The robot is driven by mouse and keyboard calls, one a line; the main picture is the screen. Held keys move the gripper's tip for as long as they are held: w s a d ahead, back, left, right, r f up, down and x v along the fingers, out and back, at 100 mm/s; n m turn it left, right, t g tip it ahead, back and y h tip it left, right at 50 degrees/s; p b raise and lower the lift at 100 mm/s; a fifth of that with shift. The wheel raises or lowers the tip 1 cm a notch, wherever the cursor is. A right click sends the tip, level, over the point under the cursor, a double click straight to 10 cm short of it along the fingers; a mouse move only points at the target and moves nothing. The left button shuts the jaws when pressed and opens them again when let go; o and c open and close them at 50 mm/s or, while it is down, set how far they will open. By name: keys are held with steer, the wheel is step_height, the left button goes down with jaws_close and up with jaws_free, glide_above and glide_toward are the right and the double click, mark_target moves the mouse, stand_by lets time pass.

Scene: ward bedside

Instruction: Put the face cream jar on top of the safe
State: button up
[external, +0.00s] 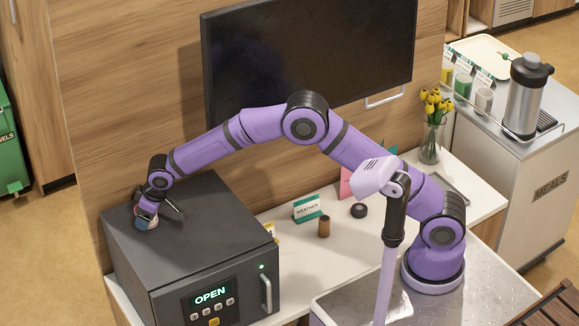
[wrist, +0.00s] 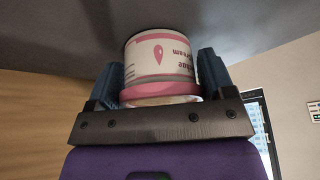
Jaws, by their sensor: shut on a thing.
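The face cream jar (wrist: 160,55) is white with pink bands and a pink drop on its label. It sits between the two blue fingers of my gripper (wrist: 163,75), which is shut on it. The label reads upside down in the wrist view. In the external view my gripper (external: 147,217) is over the top left part of the dark grey safe (external: 205,215), low down at its top surface. There the jar is small and mostly hidden by the fingers. I cannot tell for sure whether its base touches the safe.
The safe's door display reads OPEN, and its handle (external: 267,294) is at the right. A weather card (external: 307,208), a brown cylinder (external: 324,226) and a small dark round item (external: 358,210) stand on the white counter. A screen (external: 310,55) is behind. The safe's top looks otherwise clear.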

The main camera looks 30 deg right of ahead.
steer(key=o, duration=1)
steer(key=shift+f, duration=0.1)
steer(key=v, duration=1.2)
